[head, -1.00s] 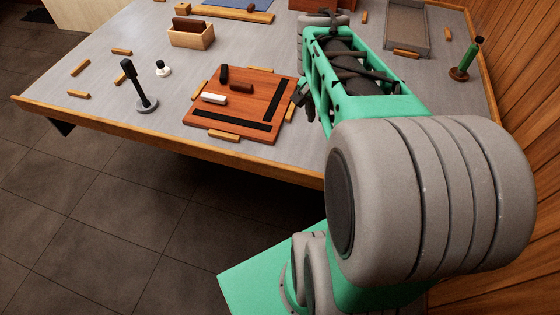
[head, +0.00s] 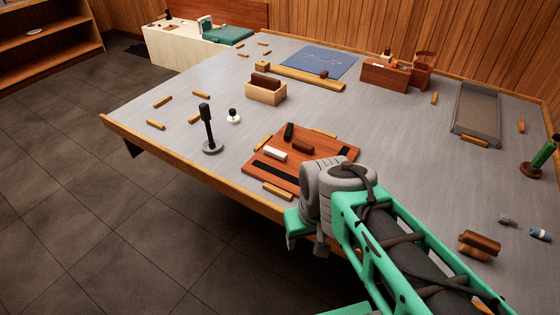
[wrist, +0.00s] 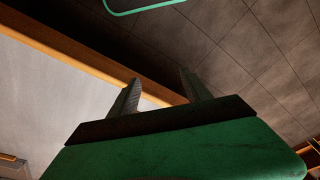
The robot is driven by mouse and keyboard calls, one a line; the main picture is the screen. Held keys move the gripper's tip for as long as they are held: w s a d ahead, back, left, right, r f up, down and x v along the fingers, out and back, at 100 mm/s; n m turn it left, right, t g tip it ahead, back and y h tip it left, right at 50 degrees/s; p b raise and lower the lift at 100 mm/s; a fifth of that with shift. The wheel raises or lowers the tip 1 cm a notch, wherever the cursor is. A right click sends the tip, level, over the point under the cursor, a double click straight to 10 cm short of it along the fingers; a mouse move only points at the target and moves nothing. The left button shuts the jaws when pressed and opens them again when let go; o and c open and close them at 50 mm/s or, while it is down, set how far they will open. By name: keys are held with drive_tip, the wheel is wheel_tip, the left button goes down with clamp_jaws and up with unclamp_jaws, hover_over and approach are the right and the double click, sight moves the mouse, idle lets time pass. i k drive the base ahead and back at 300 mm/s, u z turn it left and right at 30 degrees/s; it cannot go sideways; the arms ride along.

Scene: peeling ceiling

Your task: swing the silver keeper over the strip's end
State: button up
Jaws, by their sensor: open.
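My gripper (wrist: 160,90) is open, its two dark fingers apart with nothing between them, above the table's wooden front edge and the floor. Black strips (head: 273,172) lie on the reddish board (head: 325,157). I cannot make out a silver keeper.
A black upright post (head: 208,130) and an open wooden box (head: 266,92) stand on the left. A grey tray (head: 477,112), a green-handled tool (head: 540,160) and a brown block (head: 479,245) are on the right. The table's middle is bare.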

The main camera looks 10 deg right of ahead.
sight(282, 156)
drive_tip(key=z, duration=0.6)
drive_tip(key=k, duration=0.3)
drive_tip(key=u, duration=1.4)
drive_tip(key=i, duration=0.5)
drive_tip(key=u, duration=0.05)
